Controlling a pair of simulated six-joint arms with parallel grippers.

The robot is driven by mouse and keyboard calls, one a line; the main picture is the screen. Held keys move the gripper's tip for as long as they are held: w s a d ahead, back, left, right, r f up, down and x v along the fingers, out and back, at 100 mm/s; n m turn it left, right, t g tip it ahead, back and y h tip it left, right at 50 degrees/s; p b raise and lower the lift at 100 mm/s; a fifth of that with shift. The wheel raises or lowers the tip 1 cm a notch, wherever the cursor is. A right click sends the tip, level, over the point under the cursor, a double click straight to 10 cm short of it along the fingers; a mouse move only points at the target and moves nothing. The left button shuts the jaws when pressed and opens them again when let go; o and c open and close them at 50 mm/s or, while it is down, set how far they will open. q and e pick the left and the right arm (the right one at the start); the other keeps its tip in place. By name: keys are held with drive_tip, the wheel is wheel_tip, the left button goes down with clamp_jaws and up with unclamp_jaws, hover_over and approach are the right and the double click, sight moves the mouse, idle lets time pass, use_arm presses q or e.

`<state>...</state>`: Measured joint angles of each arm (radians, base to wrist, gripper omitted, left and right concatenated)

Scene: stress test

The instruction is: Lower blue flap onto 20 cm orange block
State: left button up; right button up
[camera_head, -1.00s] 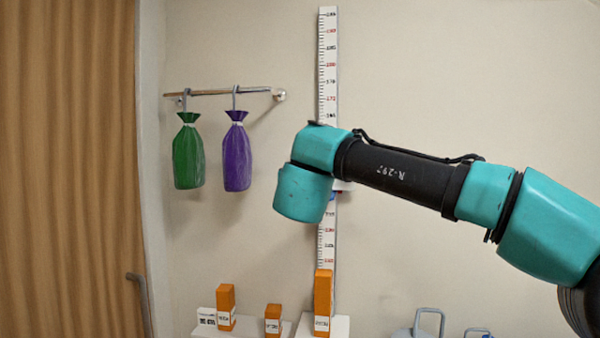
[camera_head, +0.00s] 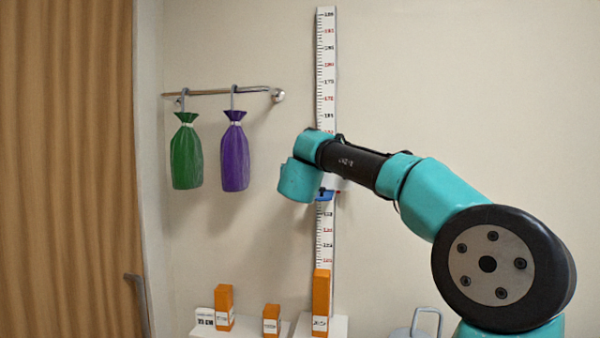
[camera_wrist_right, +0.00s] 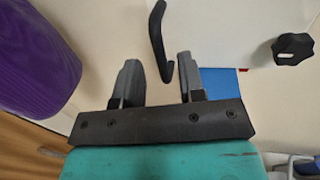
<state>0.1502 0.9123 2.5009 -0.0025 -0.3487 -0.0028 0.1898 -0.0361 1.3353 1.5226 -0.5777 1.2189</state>
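The blue flap (camera_head: 327,195) sits on the tall white height scale (camera_head: 325,235), well above the orange blocks. Part of the flap also shows in the right wrist view (camera_wrist_right: 220,82), right of the fingers. A tall orange block (camera_head: 321,292) stands at the foot of the scale. A medium orange block (camera_head: 223,300) and a short one (camera_head: 271,314) stand to its left; their labels are too small to read surely. My right gripper (camera_wrist_right: 158,75) is open, with a black hooked handle (camera_wrist_right: 158,35) just beyond and between its fingertips. The head view hides the fingers behind my wrist.
Green (camera_head: 186,155) and purple (camera_head: 235,155) bags hang from a wall rail left of my wrist. The purple bag (camera_wrist_right: 35,60) is close in the wrist view. A black knob (camera_wrist_right: 292,48) is at right. A grey handled object (camera_head: 425,325) stands low right.

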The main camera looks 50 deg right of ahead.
drive_tip(key=shift+x, duration=1.9)
drive_tip(key=shift+c, duration=0.3)
clamp_jaws()
